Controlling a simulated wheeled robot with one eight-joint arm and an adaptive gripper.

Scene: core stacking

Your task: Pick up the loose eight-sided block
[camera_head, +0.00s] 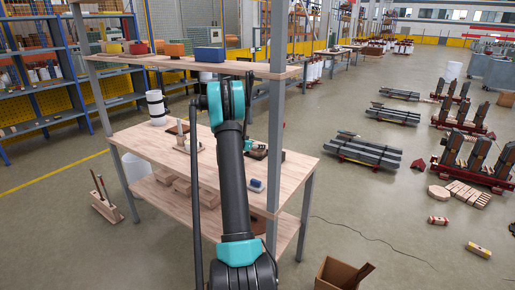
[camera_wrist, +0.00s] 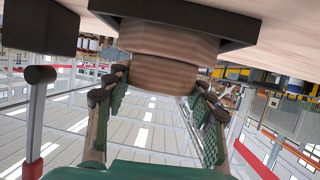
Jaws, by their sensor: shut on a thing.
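The wrist view appears upside down, with the tabletop along its upper edge. A brown wooden block (camera_wrist: 162,76) with faceted sides stands between my gripper's (camera_wrist: 160,84) green-padded fingers, which are closed on its sides. A wider wooden piece (camera_wrist: 165,40) lies between this block and a dark board (camera_wrist: 245,31); I cannot see a gap between the two pieces. In the head view my arm hides most of the gripper and the block.
The wooden table (camera_head: 135,137) has an upper shelf (camera_head: 170,62) with coloured bins and metal posts (camera_head: 276,150) near my arm. A white cylinder (camera_head: 156,107), a small upright stand (camera_head: 184,138) and a blue-and-white object (camera_head: 257,185) are on the tabletop. A dark block (camera_wrist: 40,27) shows beside the board.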

